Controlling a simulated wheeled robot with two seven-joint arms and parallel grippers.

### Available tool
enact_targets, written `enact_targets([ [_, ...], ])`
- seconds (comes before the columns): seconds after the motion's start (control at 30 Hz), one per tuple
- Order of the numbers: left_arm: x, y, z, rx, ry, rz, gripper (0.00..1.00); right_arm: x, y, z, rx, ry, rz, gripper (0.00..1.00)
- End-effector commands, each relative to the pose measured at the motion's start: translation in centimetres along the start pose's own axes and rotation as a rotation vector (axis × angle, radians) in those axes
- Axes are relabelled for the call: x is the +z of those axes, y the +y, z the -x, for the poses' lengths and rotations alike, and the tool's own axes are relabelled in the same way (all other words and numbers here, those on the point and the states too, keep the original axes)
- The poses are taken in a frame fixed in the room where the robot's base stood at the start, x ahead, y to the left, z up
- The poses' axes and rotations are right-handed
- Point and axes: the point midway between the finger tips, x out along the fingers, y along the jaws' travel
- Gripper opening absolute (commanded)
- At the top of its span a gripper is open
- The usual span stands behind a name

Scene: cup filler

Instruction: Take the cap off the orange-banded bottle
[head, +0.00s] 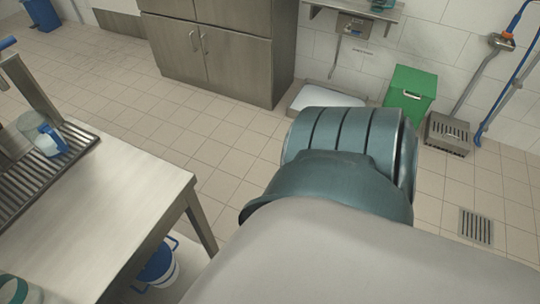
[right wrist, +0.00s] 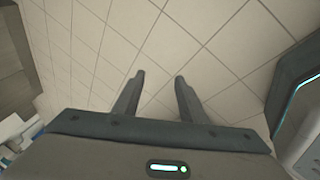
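No orange-banded bottle and no cap can be made out in either view. My right gripper (right wrist: 159,78) is open and empty in the right wrist view, its two fingers apart over bare floor tiles. In the head view the right gripper cannot be made out; a large arm part of mine fills the lower middle and right and hides the floor behind it. My left gripper is in neither view.
A steel table (head: 122,190) stands at left, with a drip grate (head: 80,141) and a blue-handled clear jug (head: 44,139) on it. A green-rimmed container is cut off at lower left. A blue-and-white bucket (head: 160,268) sits beneath. A green bin (head: 410,92) stands by the far wall.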

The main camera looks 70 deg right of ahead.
Motion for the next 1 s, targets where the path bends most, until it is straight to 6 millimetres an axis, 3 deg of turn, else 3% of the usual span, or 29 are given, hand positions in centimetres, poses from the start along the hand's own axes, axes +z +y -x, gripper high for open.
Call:
enact_targets([
  [0.03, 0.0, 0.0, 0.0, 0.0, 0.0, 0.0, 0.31, -1.2, -4.7, -0.2, -0.042, 0.013, -0.036, 0.38],
  [0.2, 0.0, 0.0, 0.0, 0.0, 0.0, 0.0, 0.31, -5.4, -17.2, 0.4, -0.155, 0.047, -0.134, 0.38],
  [0.3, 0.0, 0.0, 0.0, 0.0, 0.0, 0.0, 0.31, -7.7, -22.9, 1.1, -0.208, 0.063, -0.18, 0.38],
  [0.4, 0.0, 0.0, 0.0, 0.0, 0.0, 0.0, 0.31, -9.6, -27.0, 1.9, -0.248, 0.074, -0.214, 0.38],
  [0.5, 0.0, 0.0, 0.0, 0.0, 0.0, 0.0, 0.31, -10.8, -29.5, 2.5, -0.272, 0.081, -0.235, 0.38],
  [0.6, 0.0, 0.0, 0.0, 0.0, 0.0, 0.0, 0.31, -11.4, -30.7, 2.8, -0.284, 0.085, -0.245, 0.38],
  [0.87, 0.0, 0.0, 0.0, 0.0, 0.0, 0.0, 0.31, -11.5, -30.9, 2.9, -0.286, 0.086, -0.246, 0.38],
  [0.93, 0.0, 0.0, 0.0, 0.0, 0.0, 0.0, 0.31, -11.5, -30.9, 2.9, -0.286, 0.086, -0.246, 0.31],
  [1.0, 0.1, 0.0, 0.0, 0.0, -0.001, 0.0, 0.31, -11.5, -30.9, 2.9, -0.286, 0.085, -0.246, 0.31],
])
